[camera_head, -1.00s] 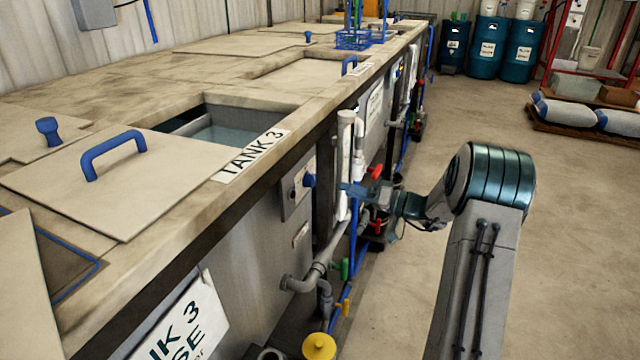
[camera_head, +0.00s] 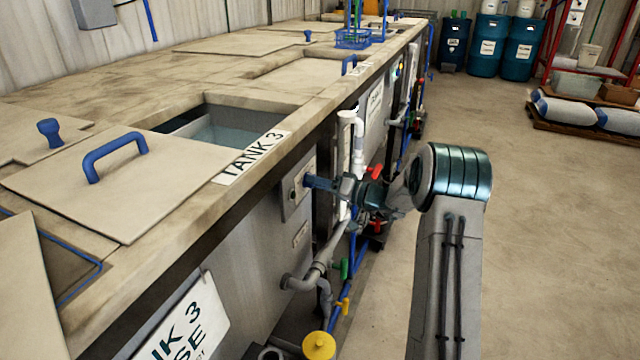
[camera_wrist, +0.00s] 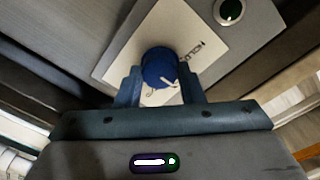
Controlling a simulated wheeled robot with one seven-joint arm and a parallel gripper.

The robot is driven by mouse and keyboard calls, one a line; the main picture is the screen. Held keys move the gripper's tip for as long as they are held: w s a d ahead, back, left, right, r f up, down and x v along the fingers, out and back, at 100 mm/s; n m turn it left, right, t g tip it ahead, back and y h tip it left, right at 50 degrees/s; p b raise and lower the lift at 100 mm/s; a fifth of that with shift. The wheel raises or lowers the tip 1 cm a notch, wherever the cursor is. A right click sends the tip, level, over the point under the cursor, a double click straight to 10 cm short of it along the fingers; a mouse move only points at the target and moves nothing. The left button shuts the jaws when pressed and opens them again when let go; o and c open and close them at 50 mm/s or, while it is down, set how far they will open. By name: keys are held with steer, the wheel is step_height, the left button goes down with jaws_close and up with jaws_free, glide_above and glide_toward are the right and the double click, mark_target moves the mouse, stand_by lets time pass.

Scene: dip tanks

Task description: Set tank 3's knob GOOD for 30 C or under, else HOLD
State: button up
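Tank 3 (camera_head: 205,232) stands at the left, with a TANK 3 label (camera_head: 252,157) on its rim. Its blue knob (camera_wrist: 158,68) sits on a pale plate (camera_wrist: 205,35) on the tank's front; the plate also shows in the head view (camera_head: 297,186). The word HOLD is printed right of the knob in the wrist view; other print is partly hidden. A white pointer mark shows on the knob's lower right. My gripper (camera_wrist: 160,76) has its fingers on either side of the knob, seemingly with slight gaps. I see no readable temperature.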

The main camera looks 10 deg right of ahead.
steer(key=c, duration=0.3)
steer(key=shift+m+g+b, duration=0.3)
steer(key=shift+m+b, duration=0.85)
steer(key=shift+m, duration=4.65)
steer(key=o, duration=1)
